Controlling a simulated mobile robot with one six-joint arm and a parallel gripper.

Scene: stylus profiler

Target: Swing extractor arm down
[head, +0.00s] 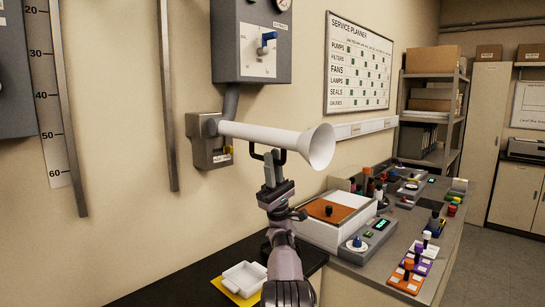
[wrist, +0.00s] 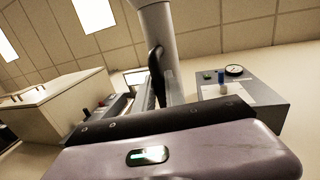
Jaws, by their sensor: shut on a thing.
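The white extractor arm (head: 262,132) reaches out to the right from its grey wall bracket (head: 208,140) in the head view. It is close to level, sloping slightly down to a flared hood (head: 321,146) at its free end. A black handle (head: 281,157) hangs under the tube near the hood. My gripper (head: 271,160) comes up from below and is shut on this handle.
A grey control box (head: 250,40) hangs on the wall above the arm. Below are a white tray (head: 245,275) on a yellow mat, an orange-topped white box (head: 335,215) and a bench with several coloured-knob modules (head: 408,275). Open space lies between the arm and the worktop.

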